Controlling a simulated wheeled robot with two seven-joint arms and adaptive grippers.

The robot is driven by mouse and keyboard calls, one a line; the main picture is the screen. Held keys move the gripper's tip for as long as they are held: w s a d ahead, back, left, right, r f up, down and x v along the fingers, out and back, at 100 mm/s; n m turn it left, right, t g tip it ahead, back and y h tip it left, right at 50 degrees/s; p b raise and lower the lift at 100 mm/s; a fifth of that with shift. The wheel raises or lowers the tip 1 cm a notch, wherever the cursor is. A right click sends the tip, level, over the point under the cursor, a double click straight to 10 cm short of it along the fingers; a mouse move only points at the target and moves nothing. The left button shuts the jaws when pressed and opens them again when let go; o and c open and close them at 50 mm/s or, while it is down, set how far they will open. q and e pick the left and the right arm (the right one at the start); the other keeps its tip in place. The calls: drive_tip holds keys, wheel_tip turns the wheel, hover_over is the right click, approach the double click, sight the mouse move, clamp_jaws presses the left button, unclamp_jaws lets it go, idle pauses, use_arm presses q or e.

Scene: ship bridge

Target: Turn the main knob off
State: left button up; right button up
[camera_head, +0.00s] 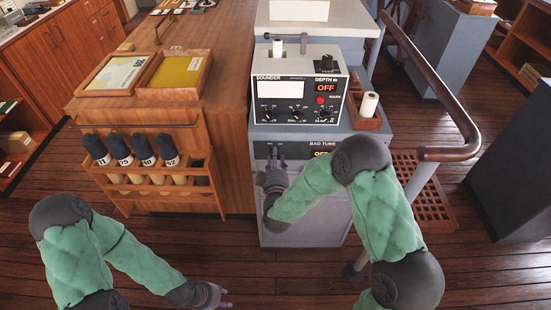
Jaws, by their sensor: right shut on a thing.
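The grey sounder console (262,133) stands in the middle, with a lower front panel (318,146) labelled "BAD TUBE" and a yellow "OFF" partly hidden by my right arm. My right gripper (275,155) is at the left part of this lower panel, its fingers shut on what seems to be a knob. The gripper hides this knob, so its setting does not show. Above, the sounder unit (296,97) has a red "OFF" sign, a red button and several black knobs. My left gripper (225,297) is low at the bottom edge, apart from everything, and its fingers look spread and empty.
A wooden cabinet (225,75) with chart trays and a rack of dark-capped rolls (145,170) stands left of the console. A paper roll (368,104) sits in a wooden holder beside the sounder. The floor between the arms is clear.

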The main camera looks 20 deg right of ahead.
drive_tip(key=shift+s+f+n, duration=0.2)
drive_tip(key=shift+f+n, duration=0.2)
drive_tip(key=shift+f, duration=0.05)
drive_tip(key=o, duration=1.1)
drive_tip(key=shift+w+d, duration=0.1)
drive_tip(key=shift+o, duration=0.2)
drive_tip(key=shift+r, duration=0.15)
drive_tip(key=shift+r, duration=0.1)
drive_tip(key=v, duration=1.2)
